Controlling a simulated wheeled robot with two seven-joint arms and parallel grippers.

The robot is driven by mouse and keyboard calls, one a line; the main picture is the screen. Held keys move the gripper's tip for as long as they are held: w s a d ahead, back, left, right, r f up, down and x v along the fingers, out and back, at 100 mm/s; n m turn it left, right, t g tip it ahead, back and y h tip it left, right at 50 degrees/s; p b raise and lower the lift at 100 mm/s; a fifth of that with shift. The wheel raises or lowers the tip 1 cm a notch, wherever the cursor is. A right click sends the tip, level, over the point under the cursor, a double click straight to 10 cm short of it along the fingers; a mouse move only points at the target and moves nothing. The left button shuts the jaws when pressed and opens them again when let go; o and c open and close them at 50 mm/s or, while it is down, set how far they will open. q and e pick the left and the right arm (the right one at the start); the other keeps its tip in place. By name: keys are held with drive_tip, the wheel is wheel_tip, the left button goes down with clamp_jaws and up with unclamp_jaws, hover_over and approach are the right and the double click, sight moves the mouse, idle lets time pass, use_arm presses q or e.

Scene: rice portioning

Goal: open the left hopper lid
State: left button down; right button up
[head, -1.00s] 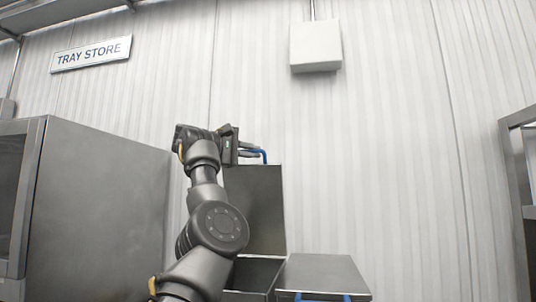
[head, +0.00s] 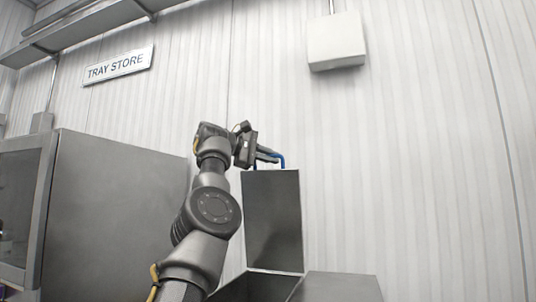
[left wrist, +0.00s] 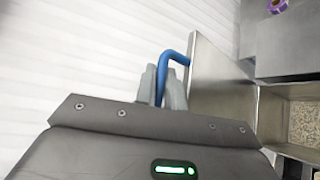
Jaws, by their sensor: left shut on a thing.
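The left hopper lid (head: 272,220) is a grey metal plate standing about upright at the back of the open left hopper (head: 252,288). Its blue handle (head: 282,160) is at the top edge. My left gripper (head: 268,155) is shut on this handle. In the left wrist view, the fingers (left wrist: 161,86) close around the blue handle (left wrist: 174,55), and the lid (left wrist: 222,95) extends to the right. That view also shows pale grains (left wrist: 304,122) inside a metal bin at the right edge. My right gripper is not in view.
The right hopper lid (head: 340,288) lies flat beside the open hopper. A large grey cabinet (head: 115,215) stands on the left. A ribbed white wall (head: 410,170) with a box (head: 336,42) and a TRAY STORE sign (head: 118,65) is behind. A small purple object (left wrist: 277,6) shows in the wrist view.

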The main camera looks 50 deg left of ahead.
use_arm(q)
drive_tip(key=c, duration=1.9)
unclamp_jaws()
drive_tip(key=shift+w+f, duration=0.25)
drive_tip(key=shift+f, duration=0.25)
drive_tip(key=o, duration=0.4)
drive_tip(key=shift+w+a+f, duration=0.2)
drive_tip(key=shift+w+a, duration=0.1)
drive_tip(key=shift+w, duration=0.1)
drive_tip(key=shift+d+r, duration=0.1)
drive_tip(key=shift+s, duration=0.5)
drive_tip(key=v, duration=0.3)
drive_tip(key=b+v, duration=0.1)
drive_tip(key=v, duration=0.6)
drive_tip(key=shift+w+r+b, duration=0.1)
drive_tip(key=shift+r+b, duration=0.25)
drive_tip(key=shift+s+a, duration=0.2)
drive_tip(key=shift+s, duration=0.05)
